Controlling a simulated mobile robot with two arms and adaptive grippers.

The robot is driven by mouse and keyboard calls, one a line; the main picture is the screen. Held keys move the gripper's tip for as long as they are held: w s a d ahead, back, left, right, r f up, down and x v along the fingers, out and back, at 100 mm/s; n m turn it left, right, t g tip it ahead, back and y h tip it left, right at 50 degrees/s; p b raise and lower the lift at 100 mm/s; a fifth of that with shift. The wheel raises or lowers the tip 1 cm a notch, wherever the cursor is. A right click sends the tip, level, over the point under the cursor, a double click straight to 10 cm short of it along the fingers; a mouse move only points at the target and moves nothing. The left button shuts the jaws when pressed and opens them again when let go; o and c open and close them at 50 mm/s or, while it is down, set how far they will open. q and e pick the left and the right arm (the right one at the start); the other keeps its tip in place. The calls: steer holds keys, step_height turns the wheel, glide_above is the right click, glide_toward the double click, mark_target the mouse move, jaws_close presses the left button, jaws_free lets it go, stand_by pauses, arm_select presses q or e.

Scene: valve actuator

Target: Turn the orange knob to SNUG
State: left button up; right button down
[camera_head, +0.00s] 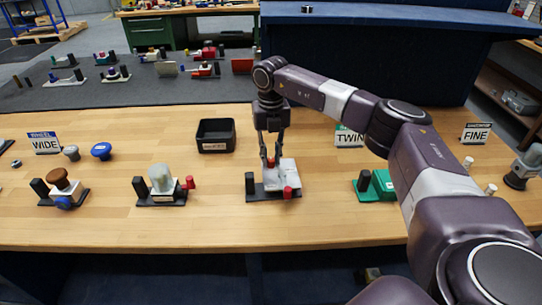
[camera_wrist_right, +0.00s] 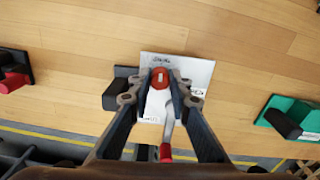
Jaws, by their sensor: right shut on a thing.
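The orange knob (camera_head: 271,163) looks red-orange and sits on top of a white valve body (camera_head: 282,176) on a dark base near the middle of the wooden bench. My right gripper (camera_head: 271,160) comes down from above, its two fingers on either side of the knob and shut on it. In the right wrist view the knob (camera_wrist_right: 160,78) shows between the fingertips (camera_wrist_right: 160,92), with a pale mark on its top. A metal lever with a red end (camera_wrist_right: 165,152) reaches from the valve toward the wrist. The lettering on the white plate (camera_wrist_right: 200,72) is too small to read. My left gripper is not in view.
A black post (camera_head: 250,184) stands on the base left of the valve. Other valve units stand nearby: one with a pale top (camera_head: 161,180) to the left, a green one (camera_head: 382,184) to the right. A black bin (camera_head: 216,135) sits behind. Bench in front is clear.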

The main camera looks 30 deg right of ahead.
mark_target(271, 159)
steer(key=c, duration=1.8)
jaws_free()
steer(key=shift+o, duration=0.2)
step_height(271, 159, up, 12)
